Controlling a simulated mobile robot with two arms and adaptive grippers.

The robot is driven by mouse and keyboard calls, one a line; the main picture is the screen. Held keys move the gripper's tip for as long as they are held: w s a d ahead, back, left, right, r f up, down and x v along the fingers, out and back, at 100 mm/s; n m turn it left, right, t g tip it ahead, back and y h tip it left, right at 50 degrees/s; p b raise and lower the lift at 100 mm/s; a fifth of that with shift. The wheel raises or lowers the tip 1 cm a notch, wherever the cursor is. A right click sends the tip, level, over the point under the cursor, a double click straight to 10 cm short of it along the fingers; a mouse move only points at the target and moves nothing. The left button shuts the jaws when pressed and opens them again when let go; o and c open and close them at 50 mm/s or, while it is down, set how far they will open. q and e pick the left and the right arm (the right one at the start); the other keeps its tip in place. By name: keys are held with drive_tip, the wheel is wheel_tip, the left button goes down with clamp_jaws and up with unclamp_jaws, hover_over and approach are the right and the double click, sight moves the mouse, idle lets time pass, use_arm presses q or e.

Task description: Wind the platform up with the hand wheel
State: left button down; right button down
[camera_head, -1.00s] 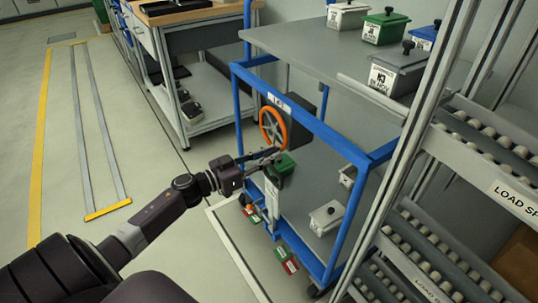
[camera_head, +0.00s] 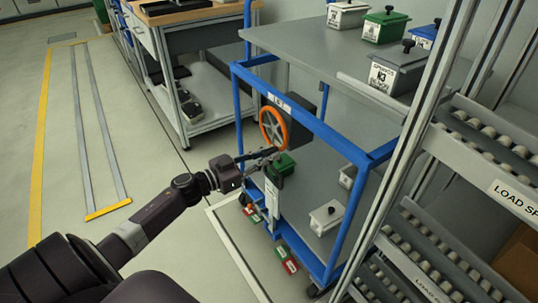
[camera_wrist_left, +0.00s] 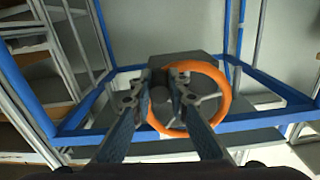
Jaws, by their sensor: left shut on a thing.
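The hand wheel (camera_head: 267,115) has an orange rim and grey spokes. It is mounted on a dark box at the near left end of a blue-framed lift. In the left wrist view the orange rim (camera_wrist_left: 224,88) fills the middle. My left gripper (camera_head: 272,152) is at the lower edge of the wheel. In the left wrist view its two fingers (camera_wrist_left: 161,88) are closed in on a grey handle at the left side of the rim; the fingers mostly hide the handle. The grey platform (camera_head: 300,45) is at the top of the lift and carries several lidded boxes. My right gripper is out of view.
A roller rack (camera_head: 480,130) stands close on the right. A workbench (camera_head: 190,60) is behind. The floor at left is clear.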

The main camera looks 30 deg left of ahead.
use_arm(q)
drive_tip(key=c, duration=2)
unclamp_jaws()
drive_tip(key=shift+w+a+r, duration=0.1)
drive_tip(key=shift+a+r, duration=0.05)
drive_tip(key=shift+a, duration=0.25)
drive_tip(key=shift+o, duration=0.8)
drive_tip(key=shift+d, duration=0.1)
drive_tip(key=v, duration=1.2)
